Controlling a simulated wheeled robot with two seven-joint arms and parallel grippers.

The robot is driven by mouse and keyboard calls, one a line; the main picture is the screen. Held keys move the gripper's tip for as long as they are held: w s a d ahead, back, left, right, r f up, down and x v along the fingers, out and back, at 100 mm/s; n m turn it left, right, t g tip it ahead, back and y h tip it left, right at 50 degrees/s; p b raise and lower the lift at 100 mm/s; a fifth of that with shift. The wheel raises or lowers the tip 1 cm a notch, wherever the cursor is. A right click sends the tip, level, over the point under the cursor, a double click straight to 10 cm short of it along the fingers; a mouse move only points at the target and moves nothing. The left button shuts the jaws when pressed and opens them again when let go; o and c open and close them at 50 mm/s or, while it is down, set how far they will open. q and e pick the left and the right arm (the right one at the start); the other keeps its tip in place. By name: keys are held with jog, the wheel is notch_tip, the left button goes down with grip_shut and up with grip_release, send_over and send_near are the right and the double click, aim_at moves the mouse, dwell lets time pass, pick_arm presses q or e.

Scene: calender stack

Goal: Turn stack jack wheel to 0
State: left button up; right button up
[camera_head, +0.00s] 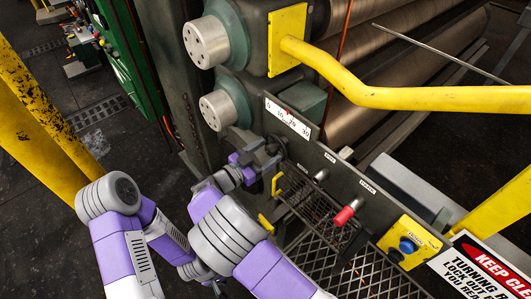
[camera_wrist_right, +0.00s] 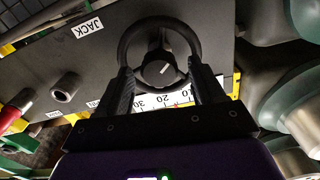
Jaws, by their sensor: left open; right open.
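A red-handled lever (camera_head: 345,215) and a yellow box with a blue button (camera_head: 407,245) are on the panel to the right. A yellow bar (camera_head: 420,96) crosses above. Grey cylinders (camera_head: 207,42) stick out at upper left. A mesh platform (camera_head: 370,278) lies below.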

jog(key=c, duration=1.1)
jog(key=shift+o, duration=0.2)
jog(key=shift+m, duration=0.3)
jog(key=m+b, duration=0.2)
jog(key=m, duration=0.1)
jog(key=shift+f+b, duration=0.2)
jog(key=shift+b, duration=0.15)
jog(key=shift+s+r+m+b, duration=0.1)
jog(key=shift+m+b, duration=1.1)
jog(key=shift+m, duration=0.5)
jog(key=o, duration=1.1)
jog(key=shift+c, duration=0.2)
